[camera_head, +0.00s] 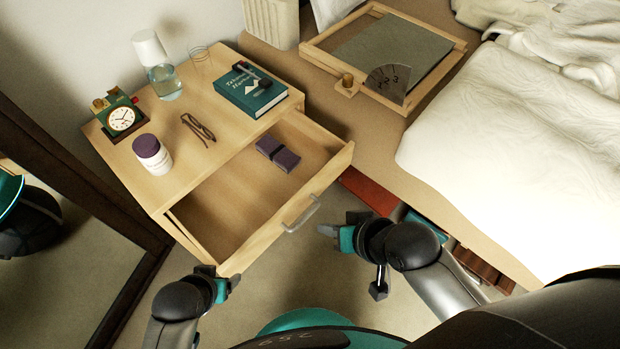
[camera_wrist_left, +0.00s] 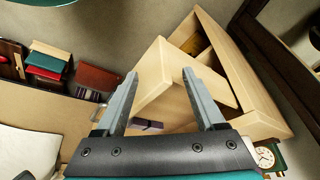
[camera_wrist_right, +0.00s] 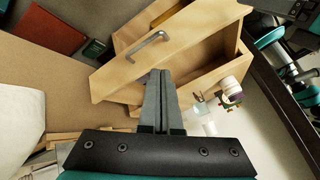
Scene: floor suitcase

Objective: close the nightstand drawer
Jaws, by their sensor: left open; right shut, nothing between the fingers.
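The wooden nightstand (camera_head: 180,190) has its top drawer (camera_head: 270,231) pulled out. The right wrist view shows the handle (camera_wrist_right: 146,46) beyond the closed fingers (camera_wrist_right: 161,100).
A dark-framed mirror (camera_head: 90,230) stands left.

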